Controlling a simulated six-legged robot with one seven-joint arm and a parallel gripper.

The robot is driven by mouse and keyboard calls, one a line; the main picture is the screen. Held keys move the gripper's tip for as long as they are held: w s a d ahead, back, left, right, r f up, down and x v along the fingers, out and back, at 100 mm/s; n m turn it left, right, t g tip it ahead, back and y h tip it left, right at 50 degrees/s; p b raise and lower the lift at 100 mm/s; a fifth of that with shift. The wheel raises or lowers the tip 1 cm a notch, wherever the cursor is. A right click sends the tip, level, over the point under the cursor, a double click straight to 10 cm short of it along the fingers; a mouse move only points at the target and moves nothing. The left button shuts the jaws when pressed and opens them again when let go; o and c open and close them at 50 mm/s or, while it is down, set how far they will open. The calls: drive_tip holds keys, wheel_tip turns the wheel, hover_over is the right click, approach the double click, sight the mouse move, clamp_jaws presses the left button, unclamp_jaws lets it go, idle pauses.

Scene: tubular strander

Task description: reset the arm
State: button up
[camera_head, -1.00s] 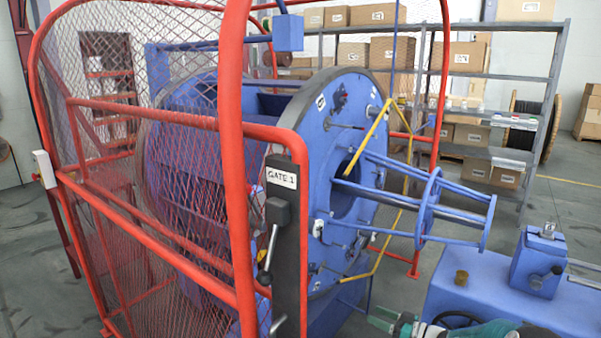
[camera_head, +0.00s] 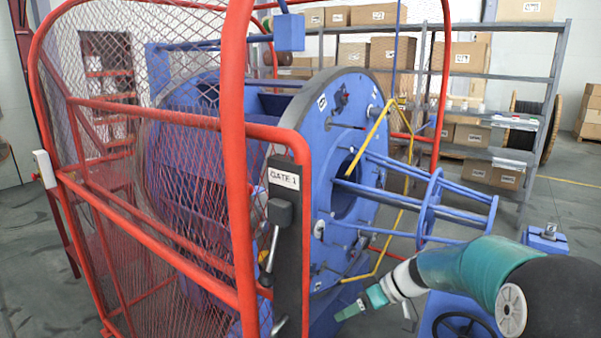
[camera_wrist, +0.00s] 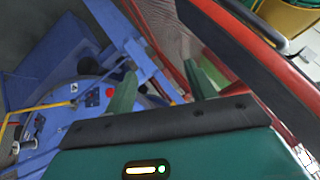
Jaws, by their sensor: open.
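My gripper (camera_head: 350,309) is at the lower middle of the head view, at the end of my teal and black arm, which comes in from the right. It appears in front of the lower part of the blue strander (camera_head: 335,225), just right of the gate post (camera_head: 290,240). In the wrist view my gripper (camera_wrist: 160,82) shows two green fingers spread apart with nothing between them. I cannot tell the exact distance from the fingers to the machine.
The red mesh gate (camera_head: 238,180), labelled GATE 1, stands close at the left with a dark handle. A blue bench with a handwheel (camera_head: 465,326) is partly hidden behind my arm. Grey shelves (camera_head: 490,75) with boxes stand behind. Floor beyond the bench looks clear.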

drive_tip(key=s+d+r+m+t+h, duration=0.1)
drive_tip(key=s+r+m+h, duration=0.2)
drive_tip(key=s, duration=1)
drive_tip(key=s+d+r+m+t+h, duration=0.2)
drive_tip(key=s+r+m+h, duration=0.2)
drive_tip(key=s+r, duration=0.4)
drive_tip(key=s+h, duration=0.1)
drive_tip(key=s, duration=0.4)
drive_tip(key=shift+s+r+t+h, duration=0.2)
drive_tip(key=shift+r+t+h, duration=0.1)
drive_tip(key=shift+h, duration=0.1)
drive_tip(key=shift+s+d+m, duration=0.15)
drive_tip(key=shift+s+m, duration=0.1)
drive_tip(key=shift+m, duration=0.15)
drive_tip(key=c, duration=0.4)
